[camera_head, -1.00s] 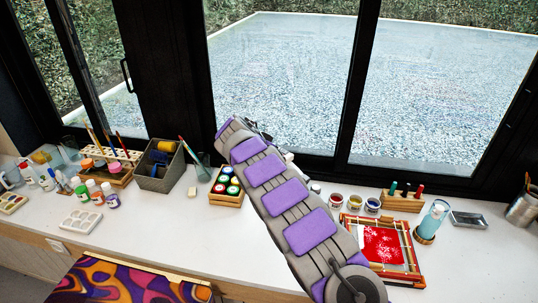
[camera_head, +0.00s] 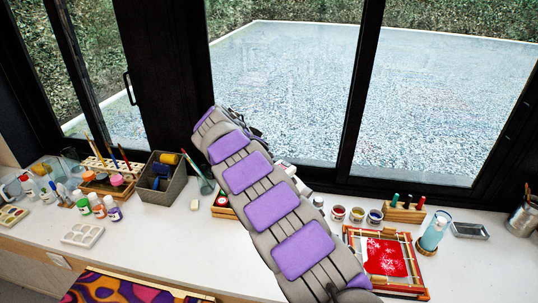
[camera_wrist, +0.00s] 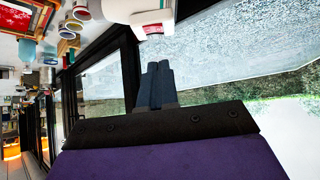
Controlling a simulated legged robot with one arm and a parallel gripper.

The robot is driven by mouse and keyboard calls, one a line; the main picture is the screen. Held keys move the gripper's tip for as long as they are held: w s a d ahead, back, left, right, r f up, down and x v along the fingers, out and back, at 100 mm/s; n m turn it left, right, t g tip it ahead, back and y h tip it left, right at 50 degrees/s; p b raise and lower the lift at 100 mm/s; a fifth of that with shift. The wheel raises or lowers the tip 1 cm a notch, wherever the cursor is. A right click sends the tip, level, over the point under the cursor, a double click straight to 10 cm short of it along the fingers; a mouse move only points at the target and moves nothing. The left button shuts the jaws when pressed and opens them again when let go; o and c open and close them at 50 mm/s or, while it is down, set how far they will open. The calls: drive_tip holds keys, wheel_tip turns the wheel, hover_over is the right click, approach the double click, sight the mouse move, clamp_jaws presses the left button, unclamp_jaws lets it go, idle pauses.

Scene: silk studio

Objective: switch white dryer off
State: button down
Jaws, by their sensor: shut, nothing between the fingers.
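A white rounded device (camera_wrist: 118,9), which looks like the white dryer, is cut off by the top edge of the wrist view. In the head view, a small white piece (camera_head: 300,186) shows past my arm; the rest is hidden. No switch can be made out clearly. My gripper (camera_wrist: 158,66) is shut and empty, its fingertips apart from the white part, just below it in the wrist picture. My arm hides the gripper in the head view.
On the white counter (camera_head: 160,245), paint jars (camera_head: 356,214), a red print frame (camera_head: 388,258) and a bottle (camera_head: 435,230) stand right of my arm. A grey bin (camera_head: 163,180) and several bottles stand left. Black-framed windows (camera_head: 285,85) rise behind the counter.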

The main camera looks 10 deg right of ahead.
sight(279, 165)
drive_tip(key=w+d+r+g+y+p, duration=0.3)
drive_tip(key=d+r+y+p, duration=0.1)
drive_tip(key=p, duration=1.2)
drive_tip(key=shift+d+r+y+p, duration=0.3)
drive_tip(key=shift+d+r, duration=0.25)
drive_tip(key=shift+r, duration=0.2)
drive_tip(key=shift+f, duration=0.15)
drive_tip(key=x, duration=1.2)
drive_tip(key=shift+s+a+f, duration=0.3)
drive_tip(key=shift+a+f, duration=0.05)
drive_tip(key=shift+f, duration=0.05)
drive_tip(key=shift+a+f, duration=0.1)
drive_tip(key=shift+f, duration=0.4)
